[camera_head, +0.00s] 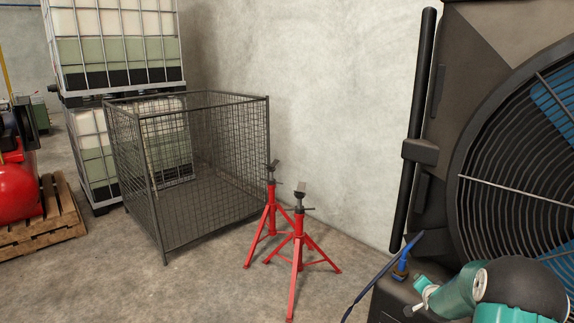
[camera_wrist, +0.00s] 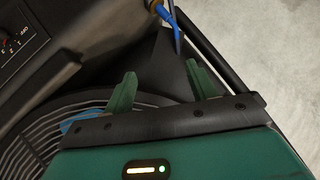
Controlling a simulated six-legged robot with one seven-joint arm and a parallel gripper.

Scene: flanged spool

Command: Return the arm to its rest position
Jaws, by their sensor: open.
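My gripper (camera_wrist: 160,70) shows in the wrist view with its two green fingers apart and nothing between them. Behind the fingers lie the dark grille and black housing of a large fan unit (camera_wrist: 75,30). In the head view, teal and black parts of my arm (camera_head: 455,292) are at the lower right, in front of the fan unit (camera_head: 470,90); the fingers cannot be made out clearly there. A blue hose (camera_head: 385,276) with a yellow fitting is close by, and it also shows beyond the fingers in the wrist view (camera_wrist: 173,25). No flanged spool is seen.
Two red stands (camera_head: 297,250) are on the floor at the middle. A wire mesh cage (camera_head: 190,170) stands behind them at left, by stacked caged tanks (camera_head: 118,40). A red machine (camera_head: 15,185) rests on a wooden pallet (camera_head: 45,222). The front floor is clear.

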